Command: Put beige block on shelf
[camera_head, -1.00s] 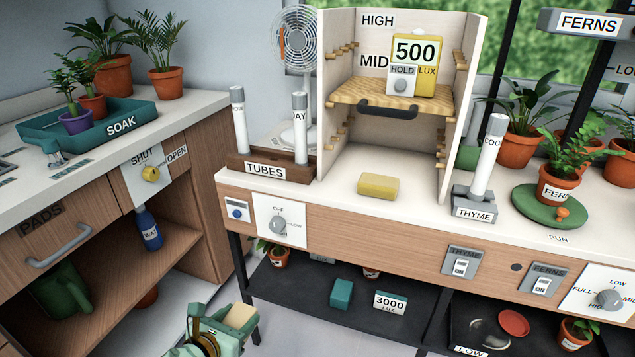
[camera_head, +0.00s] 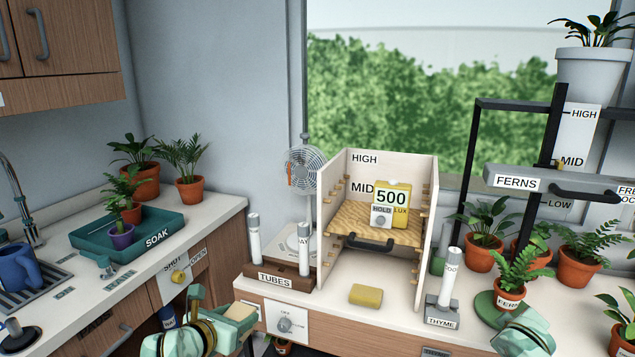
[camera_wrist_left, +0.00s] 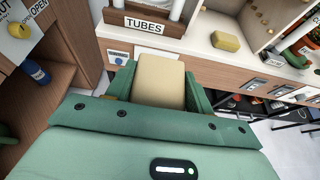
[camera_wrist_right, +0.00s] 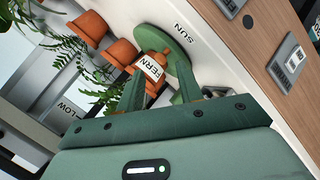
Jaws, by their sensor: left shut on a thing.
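My left gripper (camera_head: 222,322) is shut on the beige block (camera_head: 240,312), in front of the bench below the tubes rack. In the left wrist view the block (camera_wrist_left: 158,80) sits between the green fingers. The wooden shelf (camera_head: 350,228) with a dark handle is at MID in the pale open cabinet (camera_head: 428,240); a yellow 500 lux meter (camera_head: 390,207) stands on it. My right gripper (camera_wrist_right: 160,92) looks open and empty in the right wrist view, with the labelled fern pot beyond its fingers. In the head view only part of my right arm shows at the lower right.
The thyme tube holder (camera_head: 443,311) and potted ferns (camera_head: 520,278) stand to the right.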

